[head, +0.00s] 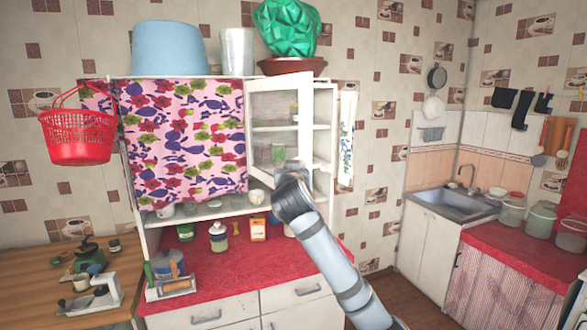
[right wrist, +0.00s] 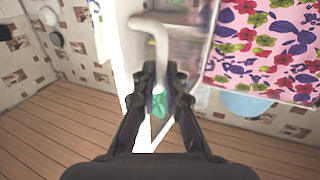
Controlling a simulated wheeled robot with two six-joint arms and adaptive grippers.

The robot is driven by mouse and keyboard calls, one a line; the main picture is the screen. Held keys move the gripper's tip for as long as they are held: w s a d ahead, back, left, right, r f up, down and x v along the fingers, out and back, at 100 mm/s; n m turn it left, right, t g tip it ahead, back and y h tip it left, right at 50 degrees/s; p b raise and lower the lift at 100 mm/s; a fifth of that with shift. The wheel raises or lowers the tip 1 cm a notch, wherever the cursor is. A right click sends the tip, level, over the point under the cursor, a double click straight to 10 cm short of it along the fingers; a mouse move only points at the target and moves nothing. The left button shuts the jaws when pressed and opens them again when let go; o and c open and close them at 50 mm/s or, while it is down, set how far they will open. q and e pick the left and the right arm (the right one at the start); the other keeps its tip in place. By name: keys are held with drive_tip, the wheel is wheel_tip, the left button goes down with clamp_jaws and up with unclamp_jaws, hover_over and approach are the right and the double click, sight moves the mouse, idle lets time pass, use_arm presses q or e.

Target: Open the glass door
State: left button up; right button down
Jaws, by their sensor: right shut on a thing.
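The glass door (head: 308,105) has a white frame and sits on the upper right of the white cabinet. It stands ajar, its right edge swung out from the cabinet, with a gap showing shelves beside it. My right gripper (head: 268,175) is at the lower part of the door, mostly hidden behind my wrist in the head view. In the right wrist view its fingers (right wrist: 160,75) are shut on the pale curved door handle (right wrist: 152,22). My left gripper is not in view.
A floral curtain (head: 185,140) covers the cabinet's left part. A blue tub (head: 170,48), a pale pot (head: 236,52) and a green faceted object (head: 286,30) stand on top. Jars and a box stand below, above the red counter (head: 225,262). A red basket (head: 78,135) hangs left.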

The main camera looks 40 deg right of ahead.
drive_tip(key=shift+r, duration=0.5)
drive_tip(key=c, duration=1.7)
unclamp_jaws()
drive_tip(key=shift+w, duration=0.1)
drive_tip(key=shift+w+a+f, duration=0.1)
drive_tip(key=shift+w+f, duration=0.15)
drive_tip(key=shift+w, duration=0.05)
drive_tip(key=shift+f, duration=0.1)
drive_tip(key=v, duration=1.2)
drive_tip(key=shift+f, duration=0.1)
